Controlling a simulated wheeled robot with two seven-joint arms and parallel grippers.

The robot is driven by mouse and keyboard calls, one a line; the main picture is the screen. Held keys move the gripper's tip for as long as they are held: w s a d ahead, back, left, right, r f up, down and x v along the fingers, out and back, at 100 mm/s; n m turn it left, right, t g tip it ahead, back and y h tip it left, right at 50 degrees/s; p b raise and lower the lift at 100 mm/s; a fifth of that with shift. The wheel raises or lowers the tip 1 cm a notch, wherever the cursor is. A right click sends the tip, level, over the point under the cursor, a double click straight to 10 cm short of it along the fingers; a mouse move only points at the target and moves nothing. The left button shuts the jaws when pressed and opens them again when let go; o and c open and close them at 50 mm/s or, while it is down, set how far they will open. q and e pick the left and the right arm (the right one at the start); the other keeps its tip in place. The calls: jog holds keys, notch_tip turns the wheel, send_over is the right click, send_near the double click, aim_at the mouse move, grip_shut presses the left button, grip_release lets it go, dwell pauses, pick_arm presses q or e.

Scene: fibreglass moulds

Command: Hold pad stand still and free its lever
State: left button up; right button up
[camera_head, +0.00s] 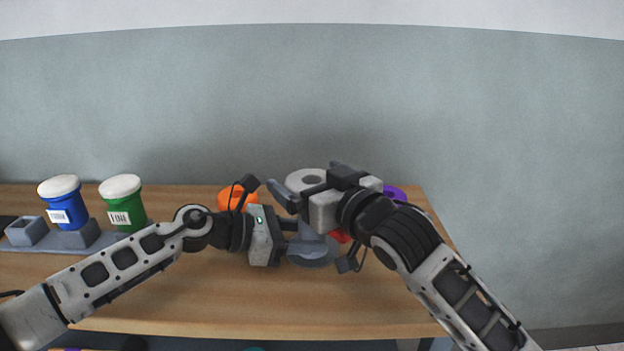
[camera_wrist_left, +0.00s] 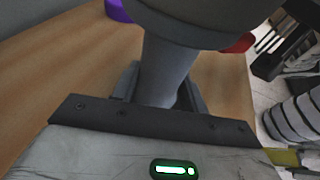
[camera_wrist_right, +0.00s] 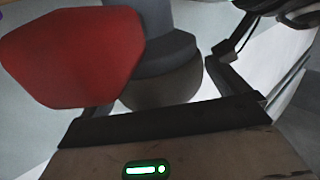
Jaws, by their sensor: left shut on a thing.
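The grey pad stand has a round base (camera_head: 312,254), a column (camera_wrist_left: 165,72) and a pale round top (camera_head: 306,179). My left gripper (camera_head: 297,236) is shut on the column, one finger on either side, in the left wrist view. A red part, apparently the lever (camera_wrist_right: 75,58), shows large left of the right gripper's fingers; only a bit shows in the head view (camera_head: 340,237). My right gripper (camera_wrist_right: 168,88) is open beside the stand's upper part. The grey stand body shows beyond its fingers, and the red part is not between the fingertips. My right wrist hides part of the stand.
An orange object (camera_head: 237,196) stands behind my left gripper, and a purple one (camera_head: 395,192) behind my right wrist. A blue jar (camera_head: 65,208) and a green jar (camera_head: 124,208) stand at the left on a grey rack (camera_head: 88,238). The table's front (camera_head: 220,305) is clear.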

jog(key=c, duration=0.9)
pick_arm(q)
jog(key=o, duration=0.9)
jog(key=shift+c, duration=0.2)
pick_arm(e)
jog(key=shift+c, duration=0.2)
